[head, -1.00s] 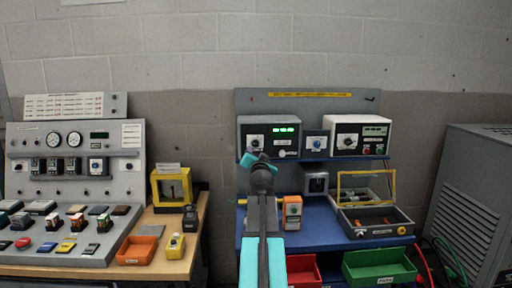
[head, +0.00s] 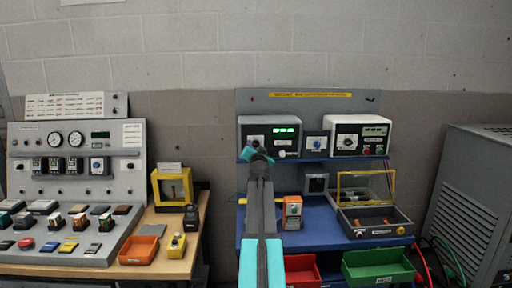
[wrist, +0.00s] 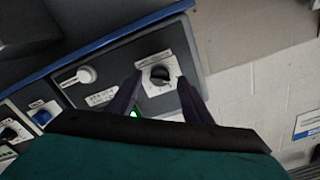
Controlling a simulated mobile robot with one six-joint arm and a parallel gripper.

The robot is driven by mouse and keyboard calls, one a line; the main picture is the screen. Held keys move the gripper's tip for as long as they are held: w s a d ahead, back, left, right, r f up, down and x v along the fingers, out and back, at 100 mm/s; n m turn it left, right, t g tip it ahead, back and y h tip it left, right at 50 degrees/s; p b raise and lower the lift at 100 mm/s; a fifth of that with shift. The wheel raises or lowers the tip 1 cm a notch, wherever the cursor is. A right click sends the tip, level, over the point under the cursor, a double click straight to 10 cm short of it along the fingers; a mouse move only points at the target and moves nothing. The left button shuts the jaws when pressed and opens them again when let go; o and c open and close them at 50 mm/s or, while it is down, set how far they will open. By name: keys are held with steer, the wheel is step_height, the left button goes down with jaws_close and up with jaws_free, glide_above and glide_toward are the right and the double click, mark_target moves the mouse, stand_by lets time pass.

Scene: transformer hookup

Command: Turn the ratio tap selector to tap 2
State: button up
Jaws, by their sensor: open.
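A black rotary knob on a white plate, which looks like the selector (wrist: 159,75), is on the front of a dark-faced box with a green display. In the wrist view it lies between my open fingers (wrist: 158,92), which hold nothing. I cannot tell whether they touch it. The knob's label and pointer setting are too small to read. In the head view my gripper (head: 258,156) is in front of the lower left of that box (head: 284,144) and partly covers the knob's plate.
A white knob (wrist: 78,76) sits on the same panel. A small box with a blue knob (head: 317,143) and another instrument (head: 358,136) stand to the right on the blue shelf. Below are an orange device (head: 292,212) and a tray with a yellow-framed lid (head: 366,188).

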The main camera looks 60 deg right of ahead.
steer(key=shift+x, duration=1.05)
steer(key=c, duration=1)
